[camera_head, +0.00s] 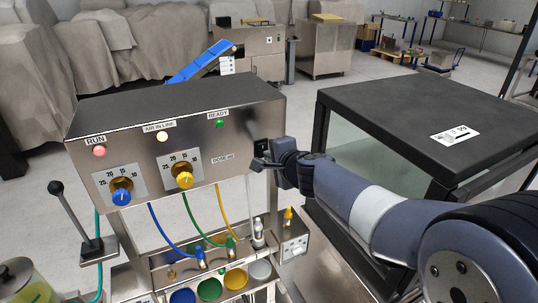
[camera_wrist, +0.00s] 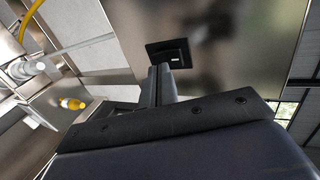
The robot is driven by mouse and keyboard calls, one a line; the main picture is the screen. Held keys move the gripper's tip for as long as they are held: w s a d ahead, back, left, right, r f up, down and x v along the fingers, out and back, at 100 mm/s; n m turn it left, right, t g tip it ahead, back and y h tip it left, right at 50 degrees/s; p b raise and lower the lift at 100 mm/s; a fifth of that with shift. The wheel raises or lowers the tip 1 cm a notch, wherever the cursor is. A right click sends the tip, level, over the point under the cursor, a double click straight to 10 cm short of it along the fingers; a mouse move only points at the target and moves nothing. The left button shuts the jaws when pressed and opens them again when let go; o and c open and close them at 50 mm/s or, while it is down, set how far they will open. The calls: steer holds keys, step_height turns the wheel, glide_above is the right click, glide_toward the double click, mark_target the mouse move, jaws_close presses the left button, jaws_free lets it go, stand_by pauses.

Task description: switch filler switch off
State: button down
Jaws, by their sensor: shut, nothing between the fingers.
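The filler's steel control box (camera_head: 215,135) stands left of centre in the head view. A small black square switch (camera_head: 261,146) sits at the right end of its front face; it also shows in the wrist view (camera_wrist: 172,51). I cannot read its on or off position. My gripper (camera_head: 257,164) is shut and empty, with its fingertips just below and in front of the switch. In the wrist view the fingertips (camera_wrist: 160,70) overlap the switch's lower edge; I cannot tell whether they touch it.
A black-topped cabinet (camera_head: 420,110) stands close on the right, behind my arm. A black-knobbed lever (camera_head: 70,211) is at left. Hoses and nozzles hang below.

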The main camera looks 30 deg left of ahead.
steer(key=shift+w+a+f, duration=0.25)
steer(key=shift+w+a, duration=0.1)
steer(key=shift+a, duration=0.15)
steer(key=shift+f, duration=0.1)
steer(key=b, duration=0.3)
steer(key=shift+f+b, duration=0.3)
steer(key=shift+b, duration=0.1)
steer(key=t+y+b, duration=0.1)
steer(key=b, duration=0.7)
steer(key=t+y+b, duration=0.1)
steer(key=y+b, duration=0.1)
steer(key=b, duration=0.7)
steer(key=shift+w+a+f, duration=0.1)
steer(key=shift+a+f, duration=0.05)
steer(key=shift+f, duration=0.1)
steer(key=shift+r, duration=0.25)
